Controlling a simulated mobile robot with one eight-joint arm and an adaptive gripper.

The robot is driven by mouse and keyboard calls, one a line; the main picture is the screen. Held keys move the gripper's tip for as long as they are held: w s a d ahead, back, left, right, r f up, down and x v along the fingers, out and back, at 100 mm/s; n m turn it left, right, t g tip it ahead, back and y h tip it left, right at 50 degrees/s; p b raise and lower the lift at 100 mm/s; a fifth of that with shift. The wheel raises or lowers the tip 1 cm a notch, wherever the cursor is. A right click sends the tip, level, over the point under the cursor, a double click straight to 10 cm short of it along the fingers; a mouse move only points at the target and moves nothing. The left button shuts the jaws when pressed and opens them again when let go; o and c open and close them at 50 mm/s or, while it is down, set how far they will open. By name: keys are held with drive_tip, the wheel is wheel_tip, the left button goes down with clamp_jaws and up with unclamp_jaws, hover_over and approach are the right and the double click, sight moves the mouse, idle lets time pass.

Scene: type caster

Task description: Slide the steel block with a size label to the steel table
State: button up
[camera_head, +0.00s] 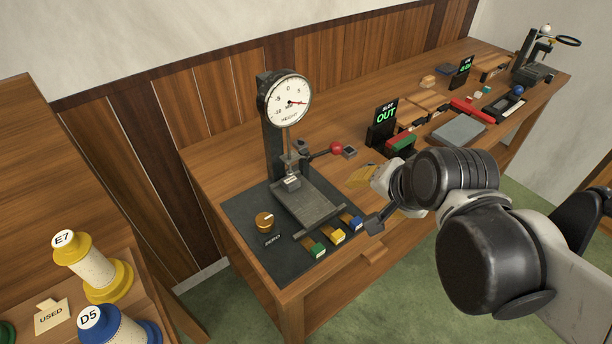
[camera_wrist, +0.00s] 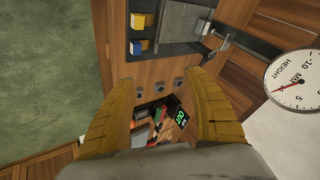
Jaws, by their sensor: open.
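The steel table (camera_head: 308,207) is the flat grey plate under the dial gauge; part of it shows in the wrist view (camera_wrist: 185,20). A small steel block (camera_head: 291,184) sits on it below the gauge's plunger. A small grey block (camera_head: 349,152) lies on the wood right of the gauge. The wrist view shows several small grey blocks on the wood, one near the left finger (camera_wrist: 139,118) and others between the fingers (camera_wrist: 160,89). Their labels are too small to read. My gripper (camera_head: 362,203) is open and empty, its yellow fingers spread, right of the steel table; it also shows in the wrist view (camera_wrist: 161,78).
The dial gauge (camera_head: 286,100) and a red-knobbed lever (camera_head: 336,149) stand near my gripper. Green, yellow (camera_head: 338,237) and blue pieces line the black mat's front edge. The OUT display (camera_head: 385,115) and trays are farther right. Spools (camera_head: 95,275) stand lower left.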

drive_tip(key=w+a+f+m+y, duration=0.2)
drive_tip(key=w+a+m, duration=0.45)
drive_tip(key=m, duration=0.45)
drive_tip(key=m+y+p, duration=0.1)
drive_tip(key=m+y, duration=0.1)
drive_tip(key=m, duration=0.8)
approach(291, 181)
drive_tip(key=shift+s+r, duration=0.1)
drive_tip(key=b+x, duration=0.4)
drive_tip(key=x, duration=0.6)
drive_tip(key=shift+w+f, duration=0.25)
drive_tip(key=shift+w, duration=0.05)
clamp_jaws()
